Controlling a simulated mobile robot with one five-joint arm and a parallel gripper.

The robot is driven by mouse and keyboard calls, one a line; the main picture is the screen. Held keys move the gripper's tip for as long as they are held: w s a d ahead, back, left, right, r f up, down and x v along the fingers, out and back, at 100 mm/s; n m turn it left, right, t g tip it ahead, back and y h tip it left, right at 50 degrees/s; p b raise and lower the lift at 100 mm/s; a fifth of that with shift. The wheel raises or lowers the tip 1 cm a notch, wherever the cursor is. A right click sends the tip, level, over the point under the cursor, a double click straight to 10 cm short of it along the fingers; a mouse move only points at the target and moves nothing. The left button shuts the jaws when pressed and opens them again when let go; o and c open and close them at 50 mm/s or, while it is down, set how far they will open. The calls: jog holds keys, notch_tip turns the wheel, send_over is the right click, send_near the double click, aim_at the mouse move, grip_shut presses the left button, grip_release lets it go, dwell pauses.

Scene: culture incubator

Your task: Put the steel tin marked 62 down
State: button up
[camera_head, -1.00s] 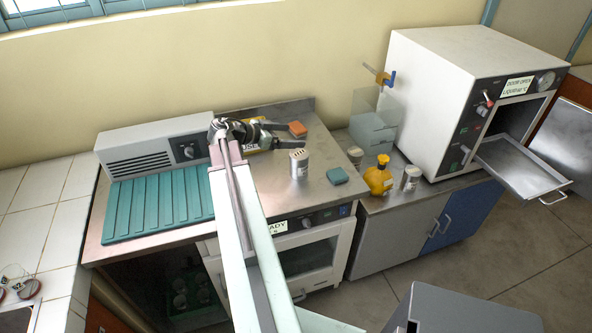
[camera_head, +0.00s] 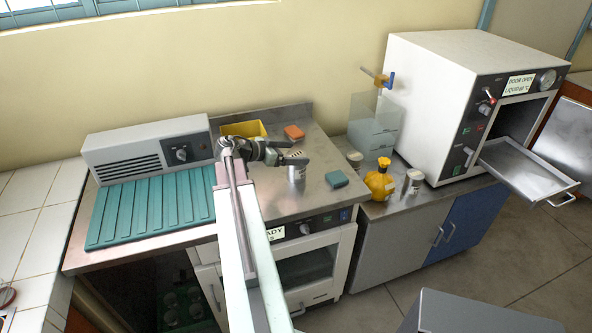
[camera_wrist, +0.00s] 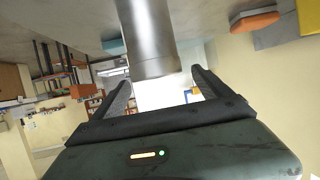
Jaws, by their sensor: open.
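A steel tin (camera_head: 297,172) stands upright on the steel bench top (camera_head: 290,201), left of a teal sponge; its marking is too small to read. My gripper (camera_head: 296,153) is open at the tin's upper part and hides some of it. In the wrist view the tin (camera_wrist: 150,38) appears upside down, just ahead of and between the open fingertips of my gripper (camera_wrist: 160,80). I cannot tell whether a finger touches it.
An orange sponge (camera_head: 294,131), a yellow bin (camera_head: 243,129) and a teal sponge (camera_head: 337,178) lie around. A yellow bottle (camera_head: 380,182) and other tins (camera_head: 413,182) stand to the right. The open oven tray (camera_head: 525,168) juts out at right. A grey unit (camera_head: 150,150) stands behind the ribbed teal mat (camera_head: 150,207).

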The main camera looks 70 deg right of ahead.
aim_at(303, 155)
jog(key=s+d+f+b, duration=0.2)
jog(key=shift+s+d+f, duration=0.25)
jog(key=shift+d+f, duration=0.1)
jog(key=shift+f, duration=0.05)
jog(key=shift+s+d, duration=0.15)
jog(key=shift+r, duration=0.1)
jog(key=shift+c, duration=0.7)
grip_shut()
notch_tip(303, 155, up, 10)
jog(key=p, duration=1)
jog(key=shift+r, duration=0.15)
